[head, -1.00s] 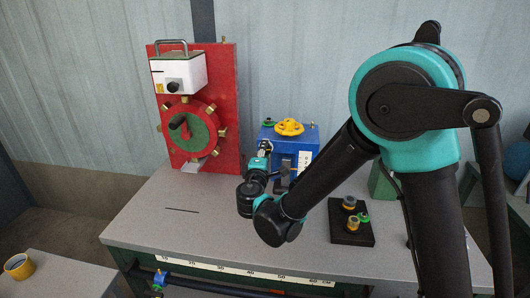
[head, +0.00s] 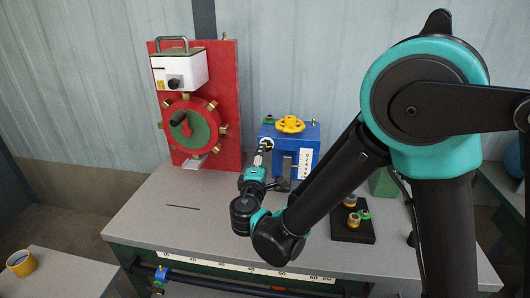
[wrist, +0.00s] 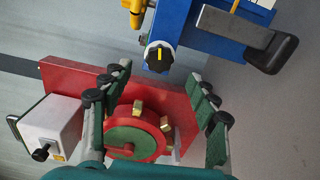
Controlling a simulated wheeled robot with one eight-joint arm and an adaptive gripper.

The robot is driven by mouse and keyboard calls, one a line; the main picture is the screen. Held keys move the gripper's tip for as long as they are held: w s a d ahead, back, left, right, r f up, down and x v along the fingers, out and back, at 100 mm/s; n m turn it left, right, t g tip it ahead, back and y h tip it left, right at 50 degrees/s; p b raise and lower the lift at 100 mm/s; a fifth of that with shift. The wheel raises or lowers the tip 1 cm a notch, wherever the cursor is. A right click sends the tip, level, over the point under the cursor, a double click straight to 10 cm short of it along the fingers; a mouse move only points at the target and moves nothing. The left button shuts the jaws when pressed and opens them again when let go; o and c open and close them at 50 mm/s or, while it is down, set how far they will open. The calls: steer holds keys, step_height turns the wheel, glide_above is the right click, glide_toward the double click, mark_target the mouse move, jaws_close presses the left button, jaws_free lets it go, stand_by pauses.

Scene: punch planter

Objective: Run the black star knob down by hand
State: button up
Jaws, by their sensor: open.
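A black knob with a yellow pointer mark and pale ring (wrist: 159,57) is on the face of the blue box (head: 312,138). Another small black knob (head: 174,83) is on the white box on the red panel; it also shows in the wrist view (wrist: 40,154). I cannot make out a clear star shape on either. My gripper (wrist: 159,74) is open and empty, its fingers spread just short of the yellow-marked knob. In the head view my gripper (head: 263,150) is in front of the blue box's left side, partly hiding its face.
The red panel (head: 227,110) holds a green and red wheel (head: 195,135). A yellow handwheel (head: 290,125) tops the blue box. A lever with a black grip (wrist: 272,54) projects beside the knob. A black block with fittings (head: 350,234) stands right. The bench's left front is clear.

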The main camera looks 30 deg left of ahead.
steer(key=shift+v, duration=2.65)
steer(key=v, duration=1.2)
steer(key=shift+a, duration=0.1)
steer(key=w+a+n, duration=0.3)
steer(key=w+n, duration=0.1)
steer(key=w, duration=0.7)
steer(key=w+a+n, duration=0.4)
steer(key=w+n, duration=0.1)
steer(key=w, duration=0.7)
steer(key=shift+r, duration=0.15)
steer(key=shift+s+a, duration=0.1)
steer(key=shift+c, duration=0.3)
